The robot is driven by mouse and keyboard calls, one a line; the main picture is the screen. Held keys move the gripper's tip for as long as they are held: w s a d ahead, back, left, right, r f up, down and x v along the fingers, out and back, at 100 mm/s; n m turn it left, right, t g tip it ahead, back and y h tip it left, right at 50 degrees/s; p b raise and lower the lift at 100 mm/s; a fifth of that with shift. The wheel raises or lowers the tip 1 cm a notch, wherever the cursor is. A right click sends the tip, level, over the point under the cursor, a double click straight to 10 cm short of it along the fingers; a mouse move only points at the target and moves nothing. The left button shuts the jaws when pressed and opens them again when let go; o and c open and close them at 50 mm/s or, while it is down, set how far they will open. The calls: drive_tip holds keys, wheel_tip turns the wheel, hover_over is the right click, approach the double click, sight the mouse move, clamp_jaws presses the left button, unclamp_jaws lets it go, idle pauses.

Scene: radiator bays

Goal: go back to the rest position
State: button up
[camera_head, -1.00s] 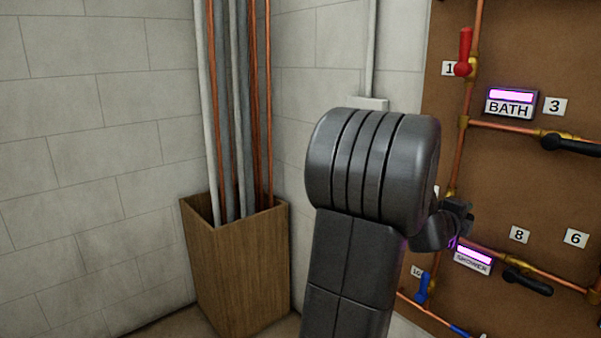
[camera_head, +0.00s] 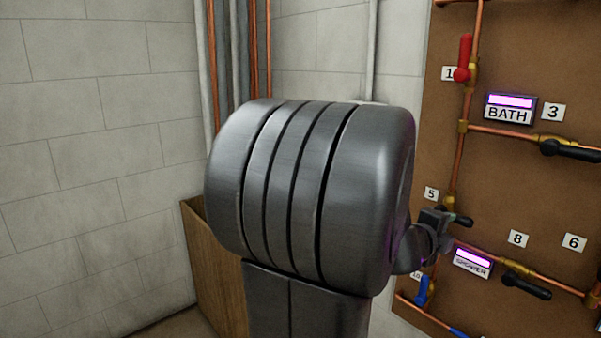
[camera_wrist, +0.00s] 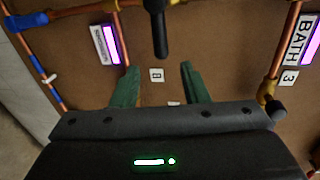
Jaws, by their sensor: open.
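My gripper (camera_head: 434,222) is small in the head view, in front of the board beside label 5 (camera_head: 431,194). In the wrist view its two green fingers (camera_wrist: 158,68) are spread apart with nothing between them. A black valve handle (camera_wrist: 160,32) lies just beyond the fingertips in that view; its tip also shows beside my gripper in the head view (camera_head: 462,221). The gap in depth between fingers and handle cannot be told. My arm's large dark joint covers the middle of the head view and hides part of the corner.
The brown board (camera_head: 550,200) carries copper pipes, a red handle (camera_head: 464,58), blue handle (camera_head: 422,291), black handles (camera_head: 570,150) (camera_head: 527,286), and BATH (camera_head: 510,108) and SHOWER (camera_head: 473,262) displays. A wooden bin (camera_head: 212,270) with upright pipes stands in the corner, partly hidden by my arm.

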sight(461, 218)
drive_tip(key=x, duration=1.2)
drive_tip(key=shift+r, duration=0.25)
drive_tip(key=shift+a+r+n+p, duration=0.15)
drive_tip(key=shift+r+n+p, duration=0.05)
drive_tip(key=shift+n+p, duration=0.35)
drive_tip(key=shift+s, duration=0.1)
